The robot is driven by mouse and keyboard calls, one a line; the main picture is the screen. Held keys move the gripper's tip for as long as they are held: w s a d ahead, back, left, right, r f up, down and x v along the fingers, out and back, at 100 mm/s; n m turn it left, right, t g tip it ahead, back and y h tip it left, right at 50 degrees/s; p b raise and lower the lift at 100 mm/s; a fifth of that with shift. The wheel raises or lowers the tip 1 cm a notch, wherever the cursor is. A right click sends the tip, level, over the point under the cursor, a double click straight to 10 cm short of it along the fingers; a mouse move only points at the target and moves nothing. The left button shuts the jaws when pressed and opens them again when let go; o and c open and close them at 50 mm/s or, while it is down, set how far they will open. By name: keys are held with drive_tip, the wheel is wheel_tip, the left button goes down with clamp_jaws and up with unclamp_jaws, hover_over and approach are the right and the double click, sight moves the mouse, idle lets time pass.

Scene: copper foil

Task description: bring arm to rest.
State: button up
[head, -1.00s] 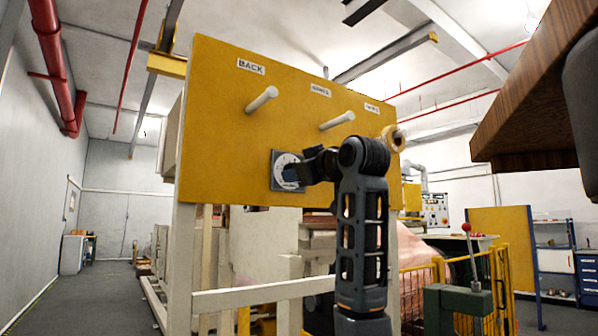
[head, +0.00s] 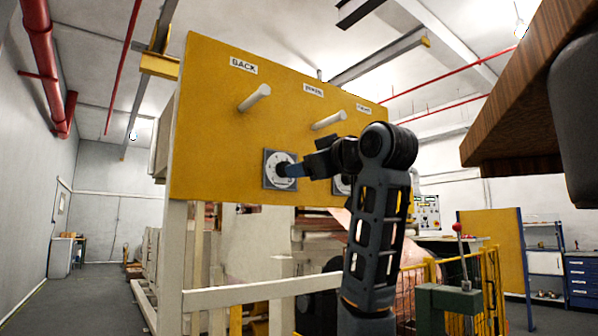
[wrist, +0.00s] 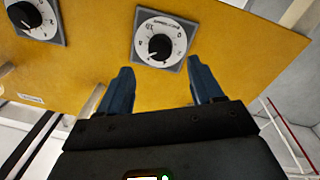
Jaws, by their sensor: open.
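My arm reaches up in front of a yellow panel (head: 225,130) in the head view. My gripper (head: 290,170) is near a dial (head: 271,178) low on the panel. In the wrist view my gripper (wrist: 158,84) is open, its two blue fingers apart with nothing between them. A dial with a black knob (wrist: 159,46) lies just beyond the fingertips, apart from them. A second dial (wrist: 38,18) is at the upper left of the wrist view. In the head view a second dial is mostly hidden behind my arm.
White pegs (head: 254,98) stick out of the panel above the dials. A white frame (head: 250,292) carries the panel. A yellow mesh fence (head: 490,285) and a green post with a red-knobbed lever (head: 457,228) stand at right. A wooden board (head: 520,110) overhangs at upper right.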

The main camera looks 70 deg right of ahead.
drive_tip(key=shift+s+a, duration=0.25)
drive_tip(key=shift+s, duration=0.1)
idle(0.3)
